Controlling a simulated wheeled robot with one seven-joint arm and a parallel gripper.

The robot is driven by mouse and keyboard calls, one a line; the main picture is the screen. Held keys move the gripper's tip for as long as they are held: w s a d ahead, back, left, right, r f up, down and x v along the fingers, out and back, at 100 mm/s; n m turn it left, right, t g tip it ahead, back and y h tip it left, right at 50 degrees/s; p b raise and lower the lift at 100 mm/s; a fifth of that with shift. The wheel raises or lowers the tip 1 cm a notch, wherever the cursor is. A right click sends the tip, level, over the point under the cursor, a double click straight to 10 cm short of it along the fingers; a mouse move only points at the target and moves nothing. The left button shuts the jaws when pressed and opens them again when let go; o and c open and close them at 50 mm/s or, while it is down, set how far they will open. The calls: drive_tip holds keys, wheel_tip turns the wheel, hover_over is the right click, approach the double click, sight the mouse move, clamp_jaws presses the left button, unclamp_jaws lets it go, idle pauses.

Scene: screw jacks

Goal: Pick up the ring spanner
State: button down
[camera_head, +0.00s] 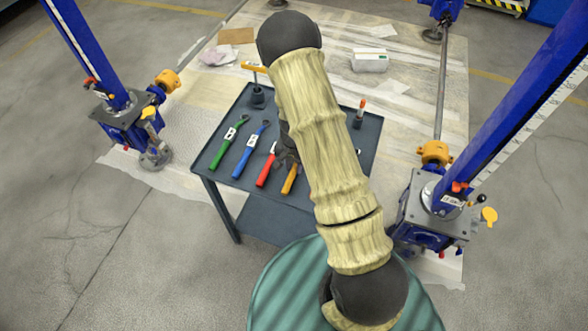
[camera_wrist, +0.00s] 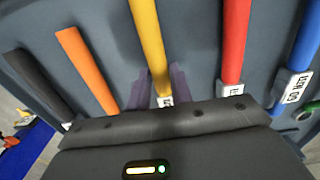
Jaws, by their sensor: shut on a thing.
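Several hand tools with coloured handles lie side by side on a dark grey table (camera_head: 225,178). In the head view I see a green one (camera_head: 229,143), a blue one (camera_head: 251,149), a red one (camera_head: 267,166) and a yellow one (camera_head: 290,180). The wrist view also shows an orange handle (camera_wrist: 87,70) and a dark one (camera_wrist: 38,84). My gripper (camera_wrist: 159,92) is shut on the yellow-handled tool (camera_wrist: 147,40), one finger on each side, low at the table. Its head end is hidden, so I cannot tell its type. My arm covers the gripper in the head view.
Blue jack columns stand at left (camera_head: 95,50) and right (camera_head: 515,95). A small T-handled yellow tool (camera_head: 254,67) and an orange-topped item (camera_head: 361,108) stand at the table's back. The red handle (camera_wrist: 234,40) lies close beside my gripper.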

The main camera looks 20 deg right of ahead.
drive_tip(key=shift+w+r, duration=0.1)
wheel_tip(320, 180, up, 10)
idle(0.5)
idle(0.4)
drive_tip(key=n+p, duration=0.1)
drive_tip(key=n, duration=0.1)
drive_tip(key=n+p, duration=0.3)
drive_tip(key=n, duration=0.2)
drive_tip(key=shift+w+a+f, duration=0.1)
drive_tip(key=shift+a+f, duration=0.05)
drive_tip(key=shift+f, duration=0.15)
